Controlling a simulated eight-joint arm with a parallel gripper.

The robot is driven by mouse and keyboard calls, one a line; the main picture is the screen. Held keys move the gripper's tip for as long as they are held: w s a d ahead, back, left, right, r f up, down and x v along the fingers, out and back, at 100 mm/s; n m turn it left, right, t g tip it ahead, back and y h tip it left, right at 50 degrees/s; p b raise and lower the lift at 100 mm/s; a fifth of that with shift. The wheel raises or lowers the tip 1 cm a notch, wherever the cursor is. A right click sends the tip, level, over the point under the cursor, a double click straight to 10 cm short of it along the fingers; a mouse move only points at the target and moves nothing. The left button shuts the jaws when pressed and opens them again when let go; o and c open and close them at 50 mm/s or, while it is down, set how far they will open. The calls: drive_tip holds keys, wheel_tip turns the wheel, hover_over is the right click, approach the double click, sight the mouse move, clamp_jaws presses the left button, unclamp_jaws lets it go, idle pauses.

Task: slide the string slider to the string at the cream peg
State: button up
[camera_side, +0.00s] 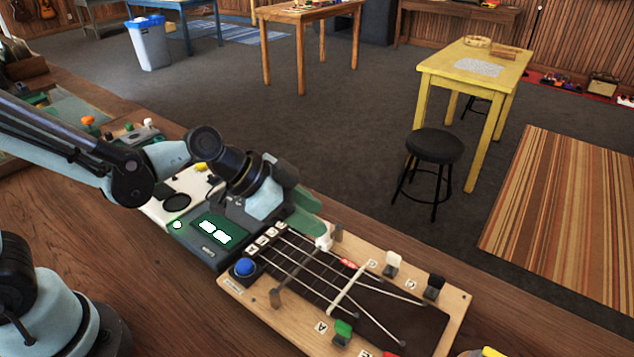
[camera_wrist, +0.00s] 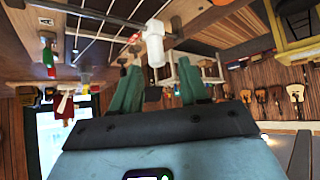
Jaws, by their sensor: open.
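The string slider (camera_side: 323,243) is a small white piece with a rounded handle, sitting at the far end of a rod across the strings. In the wrist view the slider (camera_wrist: 155,48) shows just beyond and between my fingertips, apparently not held. My gripper (camera_side: 305,212) has green fingers and is above the far left edge of the string board; in the wrist view the gripper (camera_wrist: 158,78) is open and empty. The cream peg (camera_side: 392,262) stands on the board's far side, right of the slider. Whether the fingers touch the slider is unclear.
The wooden string board (camera_side: 290,316) also bears a black peg (camera_side: 435,286), a green peg (camera_side: 343,331), a blue button (camera_side: 245,267) and a pale bar (camera_side: 349,289) across the strings. A green tuner box (camera_side: 212,231) stands close at left, beneath my wrist.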

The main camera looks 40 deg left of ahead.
drive_tip(key=v, duration=0.7)
drive_tip(key=shift+s+a+r, duration=0.2)
drive_tip(key=shift+r, duration=0.1)
